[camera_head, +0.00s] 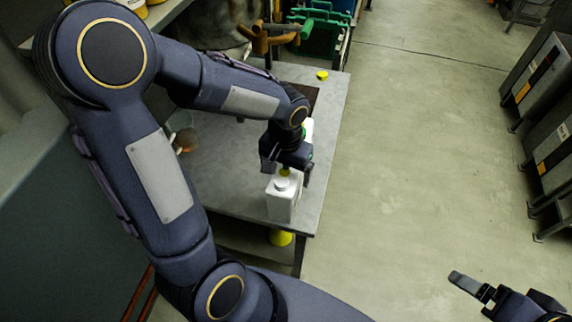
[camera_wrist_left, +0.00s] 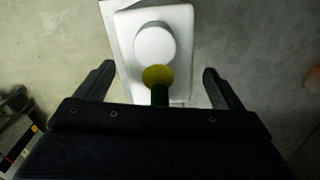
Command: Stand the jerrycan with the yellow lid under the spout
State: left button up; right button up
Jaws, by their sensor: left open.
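A white jerrycan (camera_head: 281,204) with a white lid stands upright near the table's front right corner. It also shows in the left wrist view (camera_wrist_left: 180,22), with its round white lid (camera_wrist_left: 154,43). My left gripper (camera_head: 288,169) is open just above and behind this can. A yellow disc on a dark green stem (camera_wrist_left: 158,76) shows between the fingers; I cannot tell whether it is a lid or part of the spout. Another white shape (camera_head: 308,128) is mostly hidden behind my left wrist. My right gripper (camera_head: 470,284) is over the floor at lower right; its opening is unclear.
The grey table (camera_head: 215,165) has bare room left of the can. A small yellow item (camera_head: 322,75) lies near its far right edge. A yellow object (camera_head: 280,238) is below the front edge. A green crate (camera_head: 320,30) stands behind, and metal cabinets (camera_head: 540,75) stand across the clear floor.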

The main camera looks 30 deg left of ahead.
pick_arm(q)
jog(key=shift+r, duration=0.35)
notch_tip(320, 180, up, 10)
jog(key=shift+r+p, duration=0.25)
jog(key=shift+p, duration=0.35)
jog(key=shift+r, duration=0.4)
jog(key=shift+s+a+r, duration=0.1)
jog(key=shift+s+r, duration=0.1)
jog(key=shift+s, duration=0.05)
jog(key=s+d+n+t+h, duration=0.1)
jog(key=s+t+h, duration=0.2)
jog(key=s, duration=0.9)
jog(key=t, duration=0.2)
jog(key=shift+s+d+t+h, duration=0.25)
jog(key=shift+s+t+h, duration=0.05)
jog(key=shift+h, duration=0.1)
